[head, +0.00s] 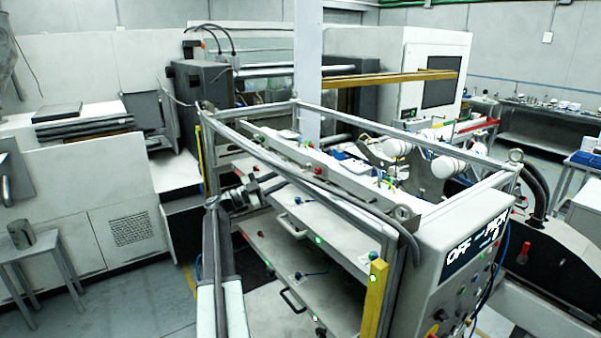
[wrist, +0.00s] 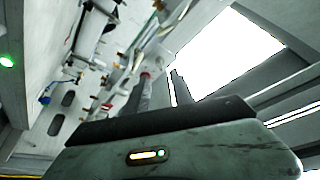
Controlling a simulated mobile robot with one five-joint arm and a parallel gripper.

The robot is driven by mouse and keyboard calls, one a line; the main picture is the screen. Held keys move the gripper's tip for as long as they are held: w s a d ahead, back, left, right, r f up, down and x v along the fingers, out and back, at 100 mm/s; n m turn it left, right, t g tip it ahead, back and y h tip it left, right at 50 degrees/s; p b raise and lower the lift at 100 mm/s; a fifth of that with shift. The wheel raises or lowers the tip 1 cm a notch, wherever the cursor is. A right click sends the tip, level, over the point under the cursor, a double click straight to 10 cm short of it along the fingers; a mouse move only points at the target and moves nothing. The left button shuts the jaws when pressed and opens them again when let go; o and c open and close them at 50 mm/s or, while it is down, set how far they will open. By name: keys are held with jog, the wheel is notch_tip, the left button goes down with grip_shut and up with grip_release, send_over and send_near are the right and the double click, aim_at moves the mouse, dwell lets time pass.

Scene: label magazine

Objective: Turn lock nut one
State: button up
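My gripper (wrist: 160,85) is at the bottom of the wrist view, with two grey fingers standing up beyond its dark body. The fingers are apart, and I see nothing held between them. In the head view my gripper (head: 258,187) is a small dark shape at the left side of the metal frame, and its fingertips are too small to make out. I cannot tell which part is lock nut one. Several small coloured knobs and fittings sit on the machine, among them a red knob (head: 318,170) on the upper rail. Fittings also line a pale panel (wrist: 58,122) in the wrist view.
The metal frame's front bar (head: 330,206) crosses above pale shelves (head: 300,220). A control box (head: 445,270) stands at the right and a yellow post (head: 374,298) at the front. A stool (head: 40,250) stands at the left. Open floor (head: 130,300) lies between.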

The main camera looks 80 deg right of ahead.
aim_at(305, 167)
jog(key=p+x, duration=0.2)
jog(key=x, duration=0.5)
jog(key=shift+r, duration=0.1)
jog(key=shift+s+d, duration=0.15)
jog(key=shift+s, duration=0.1)
jog(key=shift+w, duration=0.1)
grip_shut()
